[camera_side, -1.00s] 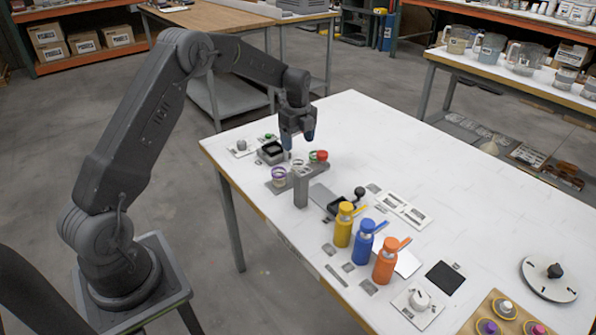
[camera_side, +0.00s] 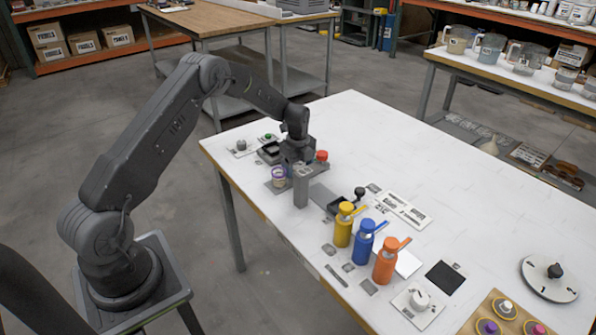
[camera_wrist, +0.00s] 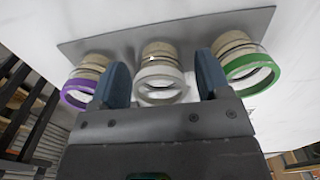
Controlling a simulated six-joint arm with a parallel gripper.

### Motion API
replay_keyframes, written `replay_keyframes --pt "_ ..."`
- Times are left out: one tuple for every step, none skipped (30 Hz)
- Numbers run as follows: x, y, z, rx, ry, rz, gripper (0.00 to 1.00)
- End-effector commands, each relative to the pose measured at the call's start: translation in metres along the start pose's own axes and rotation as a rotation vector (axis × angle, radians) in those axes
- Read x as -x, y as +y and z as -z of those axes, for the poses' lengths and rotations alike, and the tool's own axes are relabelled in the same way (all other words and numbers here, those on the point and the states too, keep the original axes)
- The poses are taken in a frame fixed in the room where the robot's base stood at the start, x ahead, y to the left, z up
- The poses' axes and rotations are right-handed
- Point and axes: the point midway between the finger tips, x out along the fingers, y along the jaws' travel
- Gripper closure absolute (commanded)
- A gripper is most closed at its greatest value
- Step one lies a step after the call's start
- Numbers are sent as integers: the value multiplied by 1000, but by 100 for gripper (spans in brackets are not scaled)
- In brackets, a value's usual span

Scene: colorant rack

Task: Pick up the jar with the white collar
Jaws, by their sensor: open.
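The jar with the white collar (camera_wrist: 160,82) is in the middle of a row of three in the wrist view. The jar with the purple collar (camera_wrist: 79,88) is at its left and the jar with the green collar (camera_wrist: 246,70) at its right. My gripper (camera_wrist: 162,78) is open, with one blue-grey finger on each side of the white-collar jar; I cannot tell whether they touch it. In the side view my gripper (camera_side: 297,162) is low over the rack, hiding the white-collar jar. The purple-collar jar (camera_side: 279,177) shows left of it.
The jars stand on a grey rack plate (camera_wrist: 110,40). A grey post (camera_side: 301,190) stands just in front of my gripper, and a red-topped item (camera_side: 321,156) is close at its right. Yellow (camera_side: 343,226), blue (camera_side: 363,243) and orange (camera_side: 385,262) bottles stand nearer the camera.

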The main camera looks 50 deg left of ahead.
Motion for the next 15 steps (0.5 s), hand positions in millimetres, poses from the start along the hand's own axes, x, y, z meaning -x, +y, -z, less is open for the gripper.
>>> replay_keyframes --pt "0 0 0 0 0 0 30" --pt "0 0 0 0 0 0 30" --pt "0 0 0 0 0 0 34" --pt "0 0 0 0 0 0 36" --pt "0 0 0 0 0 0 39" --pt "0 0 0 0 0 0 43" --pt "0 0 0 0 0 0 46" --pt "0 0 0 0 0 0 49" --pt "0 0 0 0 0 -1 53" --pt "0 0 0 0 0 -1 56" --pt "0 0 0 0 0 -1 58" --pt "0 0 0 0 0 -1 62" --pt "0 0 0 0 0 -1 65" --pt "0 0 0 0 0 -1 68" --pt "0 0 0 0 0 -1 72"
